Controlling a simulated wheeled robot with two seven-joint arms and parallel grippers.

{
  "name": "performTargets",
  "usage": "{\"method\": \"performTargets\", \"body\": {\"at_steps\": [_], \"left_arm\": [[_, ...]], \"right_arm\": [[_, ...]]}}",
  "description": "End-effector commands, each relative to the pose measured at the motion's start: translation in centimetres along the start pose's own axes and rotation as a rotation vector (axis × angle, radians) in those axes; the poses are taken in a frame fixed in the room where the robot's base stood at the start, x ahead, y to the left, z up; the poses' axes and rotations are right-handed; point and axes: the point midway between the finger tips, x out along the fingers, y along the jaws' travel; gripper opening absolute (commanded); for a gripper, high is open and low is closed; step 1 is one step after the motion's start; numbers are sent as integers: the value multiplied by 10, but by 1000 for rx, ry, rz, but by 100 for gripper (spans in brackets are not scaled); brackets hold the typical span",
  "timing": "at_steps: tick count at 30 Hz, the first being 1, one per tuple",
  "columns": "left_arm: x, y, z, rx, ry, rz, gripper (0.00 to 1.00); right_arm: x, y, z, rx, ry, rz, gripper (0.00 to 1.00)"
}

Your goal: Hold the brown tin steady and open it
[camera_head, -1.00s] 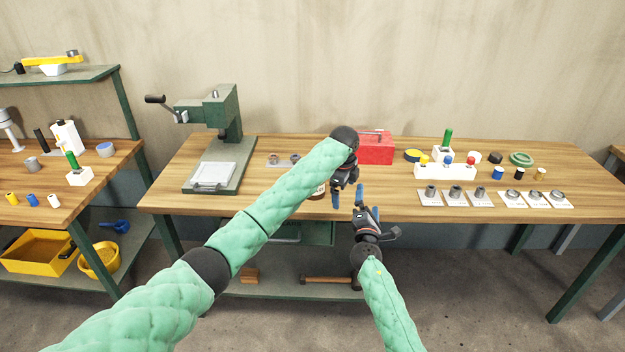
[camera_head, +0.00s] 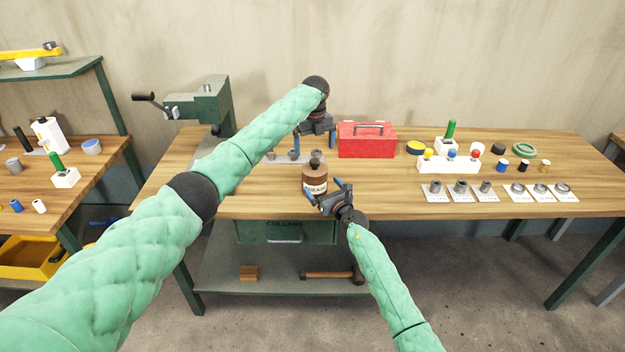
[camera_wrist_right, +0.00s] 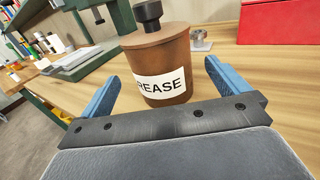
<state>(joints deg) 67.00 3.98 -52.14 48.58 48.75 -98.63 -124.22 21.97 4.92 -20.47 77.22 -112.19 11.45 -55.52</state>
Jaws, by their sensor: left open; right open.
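The brown tin (camera_head: 315,177) stands upright near the front edge of the workbench. In the right wrist view the tin (camera_wrist_right: 163,60) stands ahead of and between the blue fingers of my right gripper (camera_wrist_right: 160,90), which is open. In the head view my right gripper (camera_head: 325,193) is low at the tin's front right side. My left gripper (camera_head: 315,142) is open, pointing down above and behind the tin, with its fingers partly hidden. Whether any finger touches the tin cannot be told.
A red toolbox (camera_head: 367,141) stands behind and right of the tin. A green press (camera_head: 203,105) stands to the left. Small metal parts (camera_head: 293,155) sit behind the tin. Several parts on white cards (camera_head: 462,189) lie to the right. The bench front between them is clear.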

Motion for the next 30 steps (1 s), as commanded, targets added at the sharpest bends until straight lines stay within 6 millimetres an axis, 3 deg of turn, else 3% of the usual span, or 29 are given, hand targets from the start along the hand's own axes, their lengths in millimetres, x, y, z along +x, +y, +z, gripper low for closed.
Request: {"method": "performTargets", "body": {"at_steps": [15,30], "left_arm": [[0,0,0,-2,0,0,100],[0,0,0,-3,0,0,100]], "right_arm": [[57,0,1,5,-1,-2,100],[74,-1,1,2,-2,-2,100]]}}
